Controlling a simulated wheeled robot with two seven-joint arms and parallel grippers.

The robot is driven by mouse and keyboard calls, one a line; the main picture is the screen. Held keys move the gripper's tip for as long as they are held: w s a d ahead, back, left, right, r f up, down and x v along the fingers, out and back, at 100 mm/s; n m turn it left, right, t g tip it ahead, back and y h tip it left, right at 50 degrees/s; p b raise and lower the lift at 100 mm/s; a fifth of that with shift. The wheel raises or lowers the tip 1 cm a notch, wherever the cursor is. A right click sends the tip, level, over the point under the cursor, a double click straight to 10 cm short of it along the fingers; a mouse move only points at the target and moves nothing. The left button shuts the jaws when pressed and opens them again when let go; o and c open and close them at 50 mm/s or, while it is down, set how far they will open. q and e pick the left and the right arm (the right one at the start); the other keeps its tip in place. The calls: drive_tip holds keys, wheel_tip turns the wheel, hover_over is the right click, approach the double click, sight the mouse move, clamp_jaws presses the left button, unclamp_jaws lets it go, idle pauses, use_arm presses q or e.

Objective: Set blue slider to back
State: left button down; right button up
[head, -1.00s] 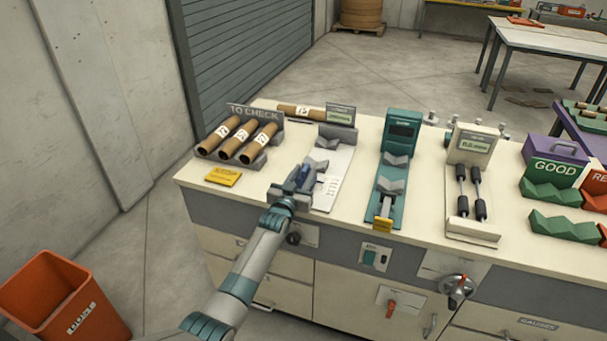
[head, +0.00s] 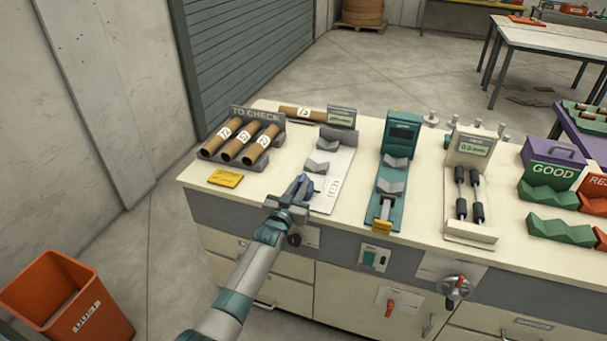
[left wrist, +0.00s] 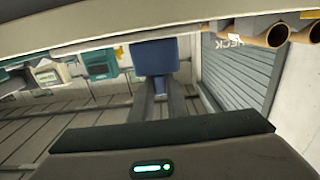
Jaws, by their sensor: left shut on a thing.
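The blue slider (head: 309,187) is at the front part of a white plate (head: 335,188) with grey V-shaped rests (head: 322,165). My left gripper (head: 300,187) reaches in over the bench's front edge and is shut on the slider. The left wrist view shows the blue slider (left wrist: 154,56) at the tips of the two dark fingers of my left gripper (left wrist: 160,88). In the head view the fingers and wrist hide part of the slider. My right gripper is not in view.
A TO CHECK rack (head: 258,117) with several cardboard tubes and a yellow tag (head: 226,178) lie to the left. A teal gauge (head: 403,130) and a cream gauge (head: 472,150) stand to the right. An orange bin (head: 65,305) is on the floor at left.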

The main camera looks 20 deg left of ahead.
use_arm(q)
drive_tip(key=shift+s+f, duration=0.1)
drive_tip(key=shift+s, duration=0.1)
drive_tip(key=shift+f, duration=0.15)
drive_tip(key=c, duration=1.8)
unclamp_jaws()
drive_tip(key=shift+o, duration=0.4)
drive_tip(key=shift+s+r, duration=0.1)
drive_tip(key=shift+r, duration=0.15)
drive_tip(key=s+b, duration=0.3)
drive_tip(key=s, duration=1.4)
drive_tip(key=shift+s+a, duration=0.2)
drive_tip(key=shift+a, duration=0.1)
